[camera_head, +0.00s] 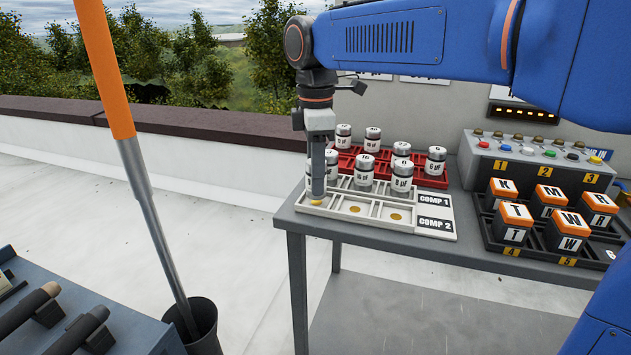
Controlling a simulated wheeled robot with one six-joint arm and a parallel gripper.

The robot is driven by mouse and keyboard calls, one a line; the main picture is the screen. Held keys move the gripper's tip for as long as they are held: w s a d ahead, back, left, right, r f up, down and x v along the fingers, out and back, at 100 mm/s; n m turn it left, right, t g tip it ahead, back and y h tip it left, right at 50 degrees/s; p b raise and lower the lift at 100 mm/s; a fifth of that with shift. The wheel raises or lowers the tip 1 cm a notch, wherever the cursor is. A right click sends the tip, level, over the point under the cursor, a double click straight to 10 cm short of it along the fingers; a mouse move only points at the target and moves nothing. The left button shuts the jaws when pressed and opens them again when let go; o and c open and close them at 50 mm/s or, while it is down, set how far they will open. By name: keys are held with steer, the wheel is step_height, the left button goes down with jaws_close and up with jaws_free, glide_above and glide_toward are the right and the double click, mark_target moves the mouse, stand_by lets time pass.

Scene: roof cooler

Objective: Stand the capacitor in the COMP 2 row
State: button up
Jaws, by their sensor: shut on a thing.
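The pale tray (436,228) lies on the grey table, with COMP 1 marked on its back row and COMP 2 on its front row. My gripper (317,190) points straight down at the left end of the COMP 2 row. It is shut on a capacitor, mostly hidden by the fingers; I cannot tell whether it touches the tray floor. The middle and right COMP 2 places are empty and show yellow discs. Silver capacitors stand in the COMP 1 row, including a middle one (363,172) and a right one (401,177).
A red rack (429,180) with more capacitors stands behind the tray. To the right are a grey panel (505,155) with buttons and a black holder (492,240) with orange-topped relays. An orange-and-grey pole (150,210) stands in a black bucket (205,330) at left.

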steer(key=shift+f, duration=0.8)
steer(key=shift+f, duration=0.15)
steer(key=o, duration=1.1)
step_height(320, 180, up, 12)
steer(key=shift+r, duration=0.15)
steer(key=shift+s, duration=0.1)
